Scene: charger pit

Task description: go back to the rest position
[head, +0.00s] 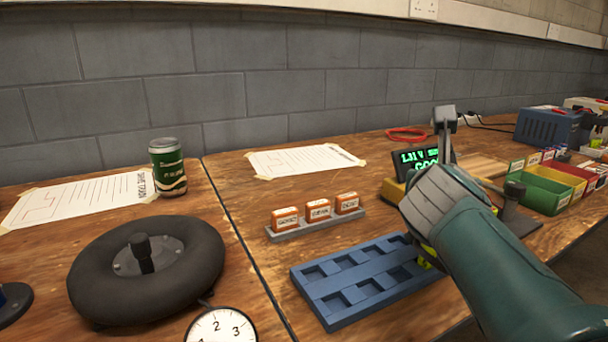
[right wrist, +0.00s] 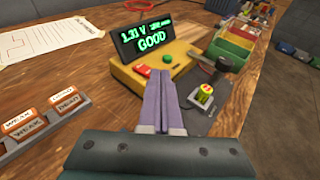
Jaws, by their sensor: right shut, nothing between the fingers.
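My right gripper (head: 445,113) reaches in from the lower right over the bench. A yellow-green battery-like piece (right wrist: 205,95) stands on the tester's grey base, beside a black-knobbed lever. In the head view my arm hides much of the tester. My left gripper is not in view.
A blue slotted tray (head: 335,310) lies left of my right arm. Behind it is a rack with orange labelled boxes (head: 319,210). Coloured bins (head: 538,192) stand at the right. A black ring (head: 90,270), a green can (head: 168,165), a dial (head: 222,328) and papers are at the left.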

